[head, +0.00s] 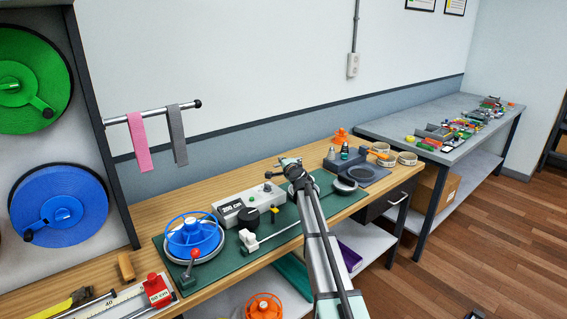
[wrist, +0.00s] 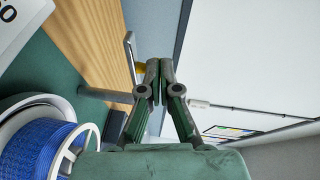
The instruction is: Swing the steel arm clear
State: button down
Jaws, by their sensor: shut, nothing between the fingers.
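My gripper (head: 282,166) is shut and empty, held above the back of the green mat (head: 215,277) and pointing left. In the wrist view the fingers of my gripper (wrist: 155,78) meet with nothing between them. Just beside the fingertips in that view is a grey steel arm (wrist: 130,48) on a round post (wrist: 105,95), with a yellow piece (wrist: 139,68) near it. The fingers partly cover the joint, and I cannot tell whether they touch. In the head view my gripper largely hides this spot.
A blue spool (head: 192,235) and a white readout box (head: 240,207) stand on the mat. A low metal bar (head: 278,234) lies across its front. Straps (head: 178,135) hang from a wall rod at left. A grey fixture (head: 364,173) stands to the right. Space above the bench is open.

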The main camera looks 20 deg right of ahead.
dwell(0.3)
jog(key=s+a+r+b, duration=0.1)
jog(key=s+a, duration=0.3)
jog(key=s, duration=0.8)
jog(key=shift+a+r, duration=0.4)
jog(key=shift+r, duration=0.05)
jog(key=shift+d, duration=0.1)
